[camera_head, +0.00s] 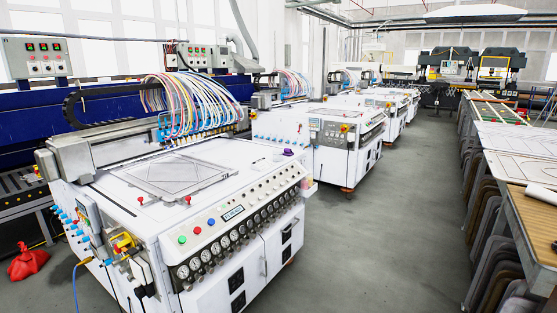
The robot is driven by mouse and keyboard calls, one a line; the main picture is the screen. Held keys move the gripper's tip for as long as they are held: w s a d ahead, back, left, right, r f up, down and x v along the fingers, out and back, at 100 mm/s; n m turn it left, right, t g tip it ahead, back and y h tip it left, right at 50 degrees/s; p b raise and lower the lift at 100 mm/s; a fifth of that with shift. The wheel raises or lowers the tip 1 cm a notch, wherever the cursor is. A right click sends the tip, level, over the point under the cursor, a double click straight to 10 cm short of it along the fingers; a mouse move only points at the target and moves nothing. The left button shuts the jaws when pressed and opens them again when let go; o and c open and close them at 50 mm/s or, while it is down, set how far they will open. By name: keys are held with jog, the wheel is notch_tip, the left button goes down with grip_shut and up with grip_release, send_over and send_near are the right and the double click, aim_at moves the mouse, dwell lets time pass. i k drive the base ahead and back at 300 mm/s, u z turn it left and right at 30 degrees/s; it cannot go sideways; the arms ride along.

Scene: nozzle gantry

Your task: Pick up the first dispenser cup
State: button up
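No dispenser cup can be made out for certain at this distance. A white machine (135,197) with a flat top stands in the left foreground. Its gantry (120,150) carries a bundle of coloured tubes (200,100) down to a row of small blue fittings (165,130). The nozzle ends under the gantry are too small to tell apart. A small purple object (288,152) sits on the machine top near its right corner; I cannot tell what it is. My gripper is not in view.
More white machines (335,135) stand in a row behind. A grey floor aisle (380,240) is clear to the right. A long table (530,225) with dark curved items below lines the right side. A red object (27,262) lies on the floor at far left.

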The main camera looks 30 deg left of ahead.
aim_at(277, 154)
jog(key=u, duration=0.85)
jog(key=i, duration=3.45)
jog(key=u, duration=1.9)
